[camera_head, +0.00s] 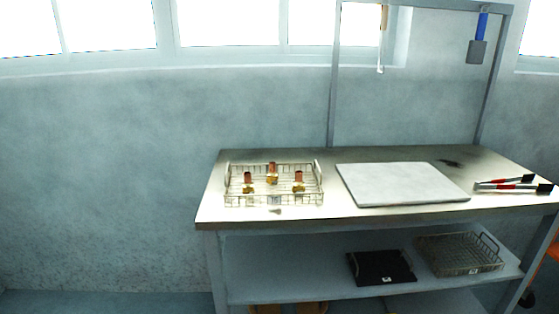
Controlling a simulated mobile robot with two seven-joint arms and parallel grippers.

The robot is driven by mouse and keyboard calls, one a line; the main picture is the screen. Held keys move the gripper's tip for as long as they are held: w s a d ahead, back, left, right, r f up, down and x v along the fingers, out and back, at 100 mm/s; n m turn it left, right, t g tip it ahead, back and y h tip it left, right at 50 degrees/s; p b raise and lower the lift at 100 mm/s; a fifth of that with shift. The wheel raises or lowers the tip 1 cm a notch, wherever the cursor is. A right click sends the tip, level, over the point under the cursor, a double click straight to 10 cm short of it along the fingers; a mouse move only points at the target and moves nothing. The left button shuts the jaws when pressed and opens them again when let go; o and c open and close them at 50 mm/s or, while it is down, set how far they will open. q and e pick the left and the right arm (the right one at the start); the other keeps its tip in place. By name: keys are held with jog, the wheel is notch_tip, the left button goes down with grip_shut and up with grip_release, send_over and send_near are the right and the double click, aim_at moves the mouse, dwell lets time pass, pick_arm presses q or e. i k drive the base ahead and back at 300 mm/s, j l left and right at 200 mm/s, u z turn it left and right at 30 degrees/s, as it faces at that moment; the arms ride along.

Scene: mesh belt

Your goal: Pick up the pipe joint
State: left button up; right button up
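Several small copper-and-brass pieces that look like pipe joints stand upright in a wire basket (316,199) on the left part of the workbench. One pipe joint (249,180) is at the left, another pipe joint (272,173) is in the middle towards the back, and a third pipe joint (298,179) is at the right. Neither of my grippers shows in the head view, and nothing is seen touching the pieces.
The workbench (290,218) also carries a pale flat board (400,184) and red-handled tools (510,186) at the right. A metal frame (333,100) rises at the back. The lower shelf holds a black tray (380,266) and another wire basket (458,255).

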aim_at(298, 187)
jog(key=i+l, duration=0.15)
jog(key=l, duration=0.15)
jog(key=i+l, duration=0.15)
jog(key=l, duration=0.2)
jog(key=i+l, duration=0.2)
jog(key=i+l+u, duration=0.1)
jog(key=l+u, duration=0.2)
jog(key=i+l+u, duration=0.1)
jog(key=l+u, duration=0.25)
jog(key=l, duration=0.05)
